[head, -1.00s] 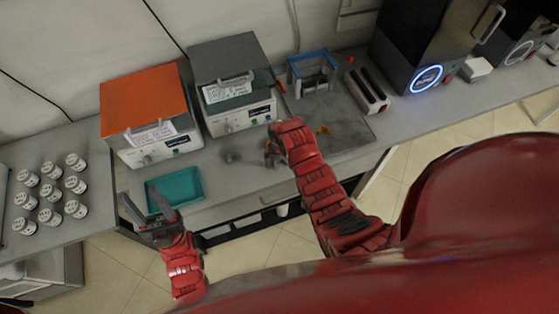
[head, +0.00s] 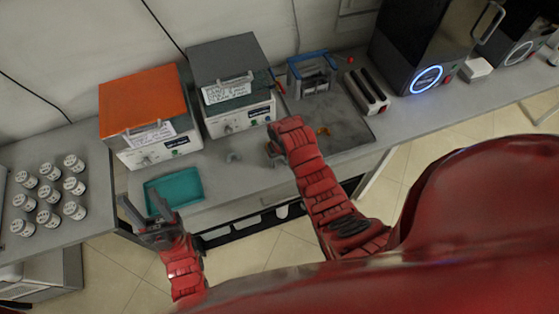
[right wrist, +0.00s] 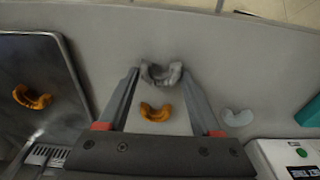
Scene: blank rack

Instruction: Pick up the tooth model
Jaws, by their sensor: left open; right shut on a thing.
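A grey tooth model (right wrist: 160,74) sits between the fingertips of my right gripper (right wrist: 161,76) in the right wrist view, and the gripper is shut on it. An orange tooth model (right wrist: 155,112) lies on the counter between the fingers, nearer the palm. A pale grey tooth model (right wrist: 238,117) lies beside the gripper and also shows in the head view (head: 234,157). Another orange tooth model (right wrist: 32,97) lies on the dark tray and also shows in the head view (head: 322,131). In the head view my right arm hides the held model. My left gripper (head: 146,208) is open and empty near the teal tray.
The teal tray (head: 174,189) is on the counter front. Behind stand an orange-topped box (head: 142,99) and a grey-topped box (head: 225,62). The dark tray (head: 352,137) lies to the right, with a blue-framed device (head: 313,72) at its back. Several white jars (head: 50,193) stand left.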

